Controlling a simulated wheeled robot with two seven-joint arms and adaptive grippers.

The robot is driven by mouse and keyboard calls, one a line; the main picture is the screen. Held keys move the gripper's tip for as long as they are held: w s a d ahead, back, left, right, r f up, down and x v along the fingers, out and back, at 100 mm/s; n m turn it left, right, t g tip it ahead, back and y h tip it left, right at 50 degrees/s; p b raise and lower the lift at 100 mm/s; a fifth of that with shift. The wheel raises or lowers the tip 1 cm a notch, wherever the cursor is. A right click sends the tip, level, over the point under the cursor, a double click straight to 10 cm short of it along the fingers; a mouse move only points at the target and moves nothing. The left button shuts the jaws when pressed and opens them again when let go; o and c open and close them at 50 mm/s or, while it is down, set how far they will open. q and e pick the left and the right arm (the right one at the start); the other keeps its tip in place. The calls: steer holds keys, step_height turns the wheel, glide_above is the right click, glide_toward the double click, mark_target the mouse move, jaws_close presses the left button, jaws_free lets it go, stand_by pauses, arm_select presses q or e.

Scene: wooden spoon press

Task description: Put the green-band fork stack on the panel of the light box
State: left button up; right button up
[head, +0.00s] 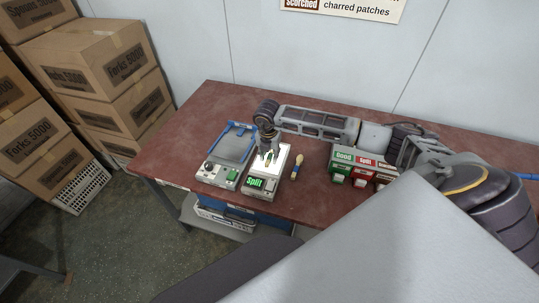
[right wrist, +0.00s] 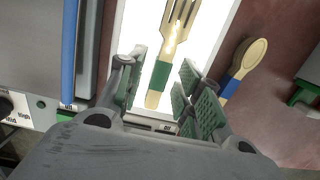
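The green-band fork stack (right wrist: 161,72) lies on the bright white panel (right wrist: 205,35) of the light box in the right wrist view, tines pointing away from my gripper. From above I cannot tell how many forks are in it. In the head view the light box (head: 262,186) shows "Split" in green letters on its display. My right gripper (head: 268,153) is above the panel, pointing down. In the right wrist view its green-padded fingers (right wrist: 160,85) are spread, one on each side of the handle, with gaps visible. My left gripper is not in view.
A blue-framed device (head: 236,146) stands left of the light box. A blue-band spoon (head: 297,166) lies just right of it. Labelled bins (head: 343,158), including "Good" and "Split", stand farther right. Cardboard boxes (head: 95,62) are stacked left of the red table (head: 195,110).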

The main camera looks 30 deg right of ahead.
mark_target(268, 159)
steer(key=shift+r, duration=0.15)
step_height(268, 159, up, 12)
steer(key=b, duration=0.1)
steer(key=shift+s+a+b, duration=0.35)
steer(key=shift+a, duration=0.1)
